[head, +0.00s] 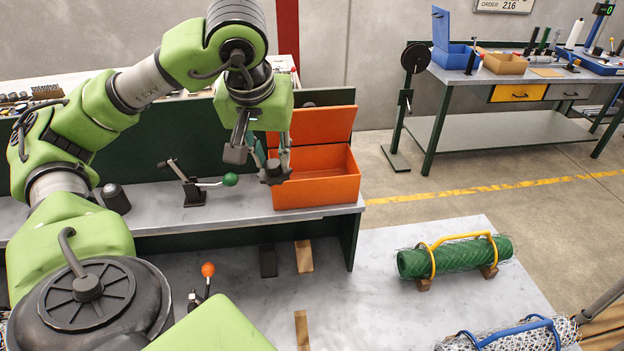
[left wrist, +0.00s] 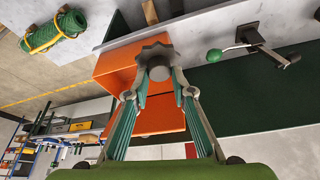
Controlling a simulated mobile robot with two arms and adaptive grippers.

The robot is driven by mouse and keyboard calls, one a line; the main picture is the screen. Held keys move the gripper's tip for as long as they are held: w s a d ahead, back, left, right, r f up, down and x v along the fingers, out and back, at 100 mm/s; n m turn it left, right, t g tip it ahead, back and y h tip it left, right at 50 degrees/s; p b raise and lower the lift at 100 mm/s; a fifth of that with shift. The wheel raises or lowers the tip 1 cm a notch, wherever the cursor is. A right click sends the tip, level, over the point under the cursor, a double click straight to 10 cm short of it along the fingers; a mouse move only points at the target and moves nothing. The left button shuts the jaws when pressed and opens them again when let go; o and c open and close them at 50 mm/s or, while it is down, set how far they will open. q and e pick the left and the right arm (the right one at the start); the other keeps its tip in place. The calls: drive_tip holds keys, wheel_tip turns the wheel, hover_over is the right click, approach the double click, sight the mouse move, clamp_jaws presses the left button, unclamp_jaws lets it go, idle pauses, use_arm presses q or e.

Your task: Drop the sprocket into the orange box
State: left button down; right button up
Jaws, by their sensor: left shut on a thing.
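A dark grey toothed sprocket (head: 273,172) is held at the fingertips of my left gripper (head: 266,158). In the left wrist view the sprocket (left wrist: 157,54) sits between the two fingers, and the gripper (left wrist: 158,76) is shut on it. The orange box (head: 325,192) stands on the right end of the grey bench shelf with its lid raised at the back. In the head view the sprocket overlaps the box's left front edge; in the left wrist view the orange box (left wrist: 112,72) lies behind it. The box's inner floor is largely hidden. My right gripper is not in view.
A lever clamp with a green knob (head: 230,179) stands left of the box on the grey shelf (head: 150,213). A green mesh roll (head: 460,258) with a yellow handle lies at the lower right. A far workbench (head: 540,135) holds blue and tan bins.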

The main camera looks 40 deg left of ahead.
use_arm(q)
drive_tip(key=w+d+r+p, duration=0.1)
drive_tip(key=d+r+p, duration=0.1)
drive_tip(key=d, duration=0.3)
drive_tip(key=shift+m+g+y, duration=0.3)
drive_tip(key=shift+g+y, duration=0.1)
drive_tip(key=w+a+f+b, duration=0.2)
drive_tip(key=w+a+f, duration=0.1)
drive_tip(key=f, duration=0.1)
drive_tip(key=w+a+f+b, duration=0.2)
drive_tip(key=w+a+f, duration=0.1)
drive_tip(key=w+f, duration=0.1)
drive_tip(key=w+a+f+b, duration=0.2)
drive_tip(key=w+a+f, duration=0.1)
drive_tip(key=f, duration=0.2)
drive_tip(key=shift+w+a+b, duration=0.25)
drive_tip(key=shift+w+b, duration=0.05)
drive_tip(key=shift+b, duration=0.1)
drive_tip(key=shift+f, duration=0.1)
drive_tip(key=shift+f, duration=0.1)
drive_tip(key=shift+f+b, duration=0.3)
drive_tip(key=shift+f, duration=0.2)
